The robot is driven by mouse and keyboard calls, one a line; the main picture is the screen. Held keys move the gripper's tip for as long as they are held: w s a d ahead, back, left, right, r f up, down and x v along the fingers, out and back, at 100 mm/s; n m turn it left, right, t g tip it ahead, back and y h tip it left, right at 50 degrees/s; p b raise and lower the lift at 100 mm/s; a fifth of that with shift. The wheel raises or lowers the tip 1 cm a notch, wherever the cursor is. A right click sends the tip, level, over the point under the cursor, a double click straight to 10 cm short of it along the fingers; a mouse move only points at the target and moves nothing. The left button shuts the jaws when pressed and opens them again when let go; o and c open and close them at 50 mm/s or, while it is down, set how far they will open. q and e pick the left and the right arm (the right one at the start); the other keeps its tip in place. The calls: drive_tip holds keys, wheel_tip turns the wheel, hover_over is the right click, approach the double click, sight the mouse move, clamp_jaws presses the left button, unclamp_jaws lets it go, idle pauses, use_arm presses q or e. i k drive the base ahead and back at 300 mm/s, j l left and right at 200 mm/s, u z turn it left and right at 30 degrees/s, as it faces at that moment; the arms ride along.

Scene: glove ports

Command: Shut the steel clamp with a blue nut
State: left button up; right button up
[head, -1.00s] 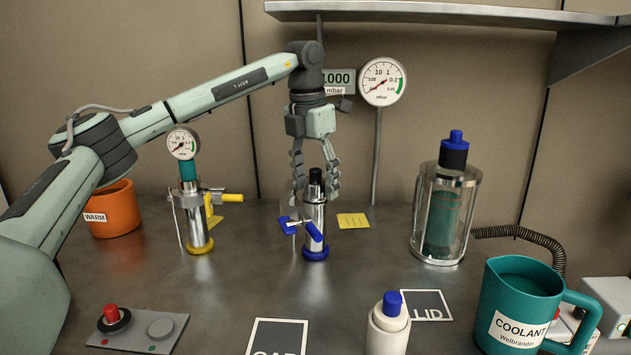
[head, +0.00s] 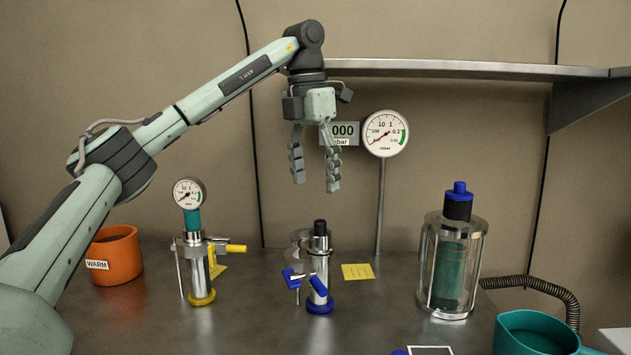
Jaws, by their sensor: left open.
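The steel clamp (head: 302,239) is on a slim steel cylinder (head: 319,262) with a black top and a blue foot, at the middle of the bench. A curved steel band stands out to the left of the cylinder's upper part, so the clamp looks open. A blue nut (head: 291,278) sits at the lower left of the cylinder, beside a blue lever (head: 318,286). My left gripper (head: 316,184) hangs above the cylinder with its fingers pointing down, open, empty and clear of the black top. My right gripper is out of view.
A similar steel cylinder with a yellow foot (head: 202,298) and a gauge stands to the left, near an orange WARM pot (head: 117,256). A glass vessel (head: 452,266) and a teal jug (head: 535,336) stand to the right. A shelf (head: 450,70) runs overhead.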

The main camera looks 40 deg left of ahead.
sight(292, 259)
drive_tip(key=k, duration=1.5)
